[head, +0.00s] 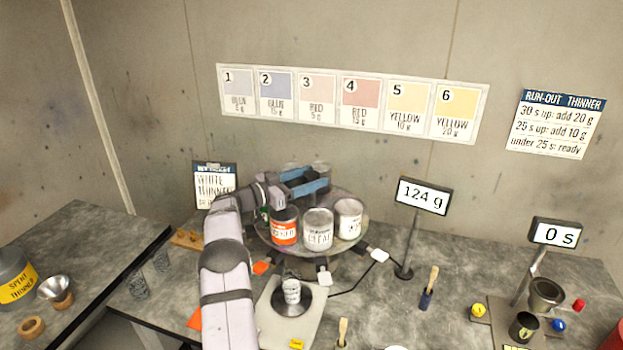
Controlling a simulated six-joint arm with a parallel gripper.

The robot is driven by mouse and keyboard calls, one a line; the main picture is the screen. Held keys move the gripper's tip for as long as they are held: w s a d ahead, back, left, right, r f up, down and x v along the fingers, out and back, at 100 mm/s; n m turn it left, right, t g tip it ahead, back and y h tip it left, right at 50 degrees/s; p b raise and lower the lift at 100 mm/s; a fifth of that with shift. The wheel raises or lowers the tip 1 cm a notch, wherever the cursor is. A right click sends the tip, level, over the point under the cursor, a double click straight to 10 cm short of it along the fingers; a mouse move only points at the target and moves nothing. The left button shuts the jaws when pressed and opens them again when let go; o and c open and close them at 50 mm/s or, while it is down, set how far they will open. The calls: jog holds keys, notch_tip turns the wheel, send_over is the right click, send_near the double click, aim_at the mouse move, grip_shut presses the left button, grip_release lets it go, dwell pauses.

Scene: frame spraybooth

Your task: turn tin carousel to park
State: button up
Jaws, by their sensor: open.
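The tin carousel (289,250) is a round grey turntable on the bench near the picture's middle. Tins on its near side include one with an orange-red label (284,232), a pale grey one (318,234) and a white one (348,222). A sliver of a green tin (264,214) shows behind my arm. My gripper (306,182), with blue fingers, is open above or at the carousel's far side. I cannot tell whether it touches anything there. The far rim and any tins there are largely hidden. An orange tab (261,267) and white tabs (380,255) surround the carousel.
A small cup (292,290) stands on a scale (262,315) in front of the carousel. A ticket board (215,184) stands behind my arm. Brushes and cups occupy the right bench.

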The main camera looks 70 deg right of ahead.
jog(key=b+v, duration=0.3)
jog(key=v, duration=0.2)
jog(key=shift+w+a+f, duration=0.1)
jog(key=shift+w+a, duration=0.5)
jog(key=shift+a, duration=0.15)
jog(key=shift+c, duration=0.5)
